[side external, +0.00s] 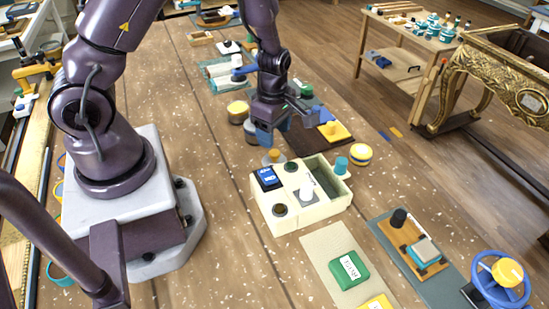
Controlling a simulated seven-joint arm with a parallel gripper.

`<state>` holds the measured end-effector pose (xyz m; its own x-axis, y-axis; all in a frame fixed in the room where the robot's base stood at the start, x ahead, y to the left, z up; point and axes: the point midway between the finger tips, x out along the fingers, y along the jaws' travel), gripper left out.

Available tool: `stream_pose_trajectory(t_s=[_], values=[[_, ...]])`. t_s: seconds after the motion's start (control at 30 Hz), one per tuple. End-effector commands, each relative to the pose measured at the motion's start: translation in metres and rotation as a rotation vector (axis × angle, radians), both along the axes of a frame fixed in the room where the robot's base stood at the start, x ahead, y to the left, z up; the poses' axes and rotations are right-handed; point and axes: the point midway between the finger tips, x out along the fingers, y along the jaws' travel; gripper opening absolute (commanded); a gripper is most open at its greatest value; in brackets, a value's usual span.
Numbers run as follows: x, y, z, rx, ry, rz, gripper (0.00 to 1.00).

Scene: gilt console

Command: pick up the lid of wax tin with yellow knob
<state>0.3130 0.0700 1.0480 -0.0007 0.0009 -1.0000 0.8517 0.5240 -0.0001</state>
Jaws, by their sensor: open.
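A low round tin with a small yellow knob on its lid (273,156) stands on the workbench, just behind the cream divided box. It looks like the wax tin; it is small here, and I cannot make out the seam between lid and tin. My gripper (287,131) is pointed downward with its blue-tipped fingers apart. In the picture it is just above and slightly right of the knob. The gap between gripper and lid is hard to judge from this side. Nothing shows between the fingers.
The cream divided box (312,214) holds a blue item and dark and white knobs. A yellow-topped round tin (238,110) stands left of my gripper. A dark board with a yellow block (335,131) lies behind the box.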

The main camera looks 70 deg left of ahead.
Motion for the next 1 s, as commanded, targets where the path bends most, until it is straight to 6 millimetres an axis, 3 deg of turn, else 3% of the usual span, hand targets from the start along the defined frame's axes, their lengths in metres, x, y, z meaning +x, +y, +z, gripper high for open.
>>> stream_pose_trajectory(t_s=[0.27,0.5,0.83,1.0], values=[[0.000,-0.002,-0.023,-0.001,0.002,-0.002,0.58],[0.000,-0.005,-0.058,-0.001,0.002,-0.001,0.58],[0.001,-0.005,-0.065,-0.001,-0.001,-0.002,0.58],[0.001,-0.005,-0.064,-0.001,-0.001,-0.002,0.19]])
